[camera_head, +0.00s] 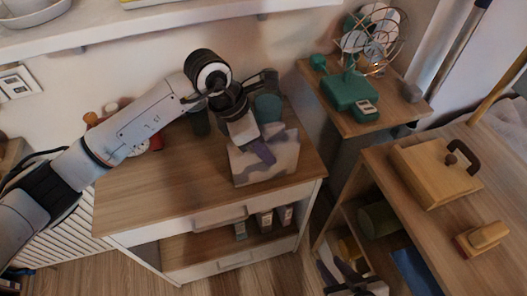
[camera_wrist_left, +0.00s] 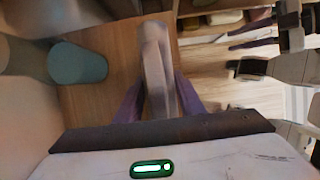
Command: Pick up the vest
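The vest (camera_head: 280,165) looks like a folded whitish cloth with grey-purple patches. It stands near the right front of the wooden dresser top. My left gripper (camera_head: 258,148) reaches down over it, one purple finger in front of its near face. In the left wrist view the vest (camera_wrist_left: 157,65) appears edge-on between the two purple fingers (camera_wrist_left: 160,100). Whether the fingers press on it or only straddle it is unclear. My right gripper (camera_head: 350,280) is low at the bottom edge of the head view, away from the vest, partly cut off and too small to read.
A teal cup (camera_head: 268,107) stands just behind the vest and shows in the wrist view (camera_wrist_left: 77,64). Several small figures (camera_head: 110,118) sit at the dresser's back left. A green fan (camera_head: 350,90) stands on a side table. A wooden box (camera_head: 437,170) lies on the right table.

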